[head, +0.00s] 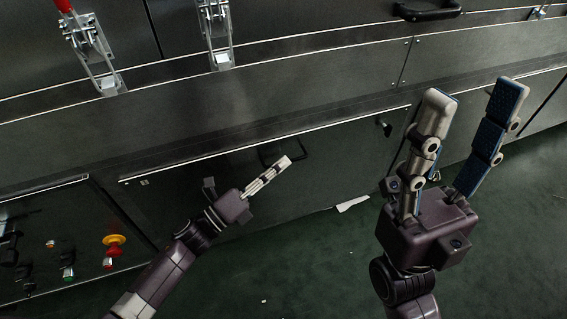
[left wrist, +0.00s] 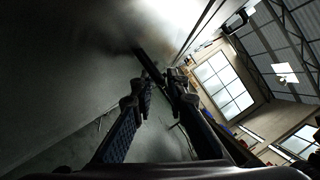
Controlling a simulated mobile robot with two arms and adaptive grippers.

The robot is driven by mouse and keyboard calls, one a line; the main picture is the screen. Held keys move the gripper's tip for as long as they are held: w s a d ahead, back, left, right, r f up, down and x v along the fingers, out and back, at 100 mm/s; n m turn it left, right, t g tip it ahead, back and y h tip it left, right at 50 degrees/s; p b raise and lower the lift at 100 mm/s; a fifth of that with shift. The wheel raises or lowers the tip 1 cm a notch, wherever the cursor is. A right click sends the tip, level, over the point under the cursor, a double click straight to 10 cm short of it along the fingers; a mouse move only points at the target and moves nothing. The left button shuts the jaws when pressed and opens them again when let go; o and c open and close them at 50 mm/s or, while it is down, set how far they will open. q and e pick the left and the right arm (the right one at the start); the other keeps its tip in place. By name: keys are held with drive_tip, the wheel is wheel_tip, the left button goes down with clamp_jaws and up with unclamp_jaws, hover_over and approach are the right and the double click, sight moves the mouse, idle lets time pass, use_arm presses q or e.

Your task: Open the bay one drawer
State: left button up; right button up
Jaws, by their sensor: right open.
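The bay one drawer is probably the dark front panel (head: 165,190) below the long ledge in the head view; no label is readable. A black bar handle (head: 297,153) stands out from it. My left gripper (head: 284,164) reaches to this handle, its fingers seen nearly edge-on. In the left wrist view a dark bar (left wrist: 147,61), likely the handle, runs in between the fingertips (left wrist: 161,78). Whether both fingers press on it is unclear. The panel looks flush with its neighbours. My right gripper (head: 476,93) is open and empty, raised in front of the machine at the right.
A control panel with a red and yellow stop button (head: 114,245) is at lower left. Toggle clamps (head: 98,50) and another black handle (head: 427,10) are above.

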use_arm(q)
drive_tip(key=shift+x, duration=0.75)
clamp_jaws()
drive_tip(key=shift+s+d, duration=0.1)
